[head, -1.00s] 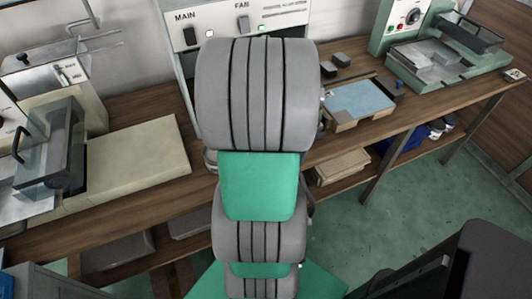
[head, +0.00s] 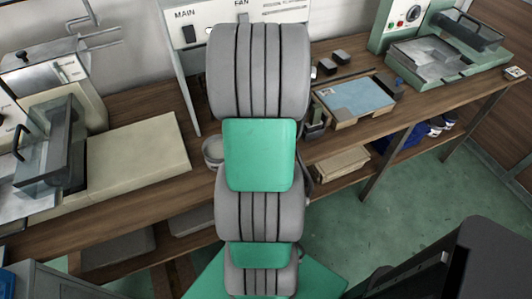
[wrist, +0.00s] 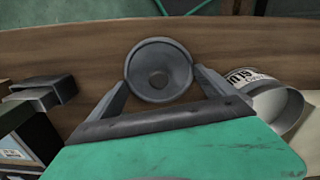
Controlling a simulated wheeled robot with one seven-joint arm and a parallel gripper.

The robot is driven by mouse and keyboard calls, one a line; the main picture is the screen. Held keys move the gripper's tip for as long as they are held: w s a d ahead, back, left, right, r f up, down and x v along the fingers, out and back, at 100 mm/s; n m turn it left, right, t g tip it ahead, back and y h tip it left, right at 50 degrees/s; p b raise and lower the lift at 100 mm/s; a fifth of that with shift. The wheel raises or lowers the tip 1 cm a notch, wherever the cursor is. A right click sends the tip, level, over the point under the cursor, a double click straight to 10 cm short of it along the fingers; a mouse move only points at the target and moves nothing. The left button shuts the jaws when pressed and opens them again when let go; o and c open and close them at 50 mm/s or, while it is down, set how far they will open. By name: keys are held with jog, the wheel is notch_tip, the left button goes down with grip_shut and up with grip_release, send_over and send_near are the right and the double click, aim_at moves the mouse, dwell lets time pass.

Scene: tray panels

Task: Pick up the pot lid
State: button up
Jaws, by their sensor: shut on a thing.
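The pot lid (wrist: 158,62) is a round, dark grey, shallow dish shape with a small round centre, seen in the wrist view. My gripper (wrist: 160,78) is shut on it, with one finger against each side of its rim. I cannot tell whether the lid touches the wooden bench or is just above it. In the head view my own arm hides the lid and the gripper. An open tin with "GLU" lettering (wrist: 282,108) is close to the right finger in the wrist view. A grey tin (head: 212,152) shows left of my arm in the head view.
The wooden bench (wrist: 60,50) ends near the top of the wrist view. Dark blocks (wrist: 45,92) are at its left. In the head view, a wooden tray with a blue panel (head: 355,97) is right of my arm, and a cream board (head: 135,160) is left.

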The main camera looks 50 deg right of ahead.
jog(key=c, duration=0.3)
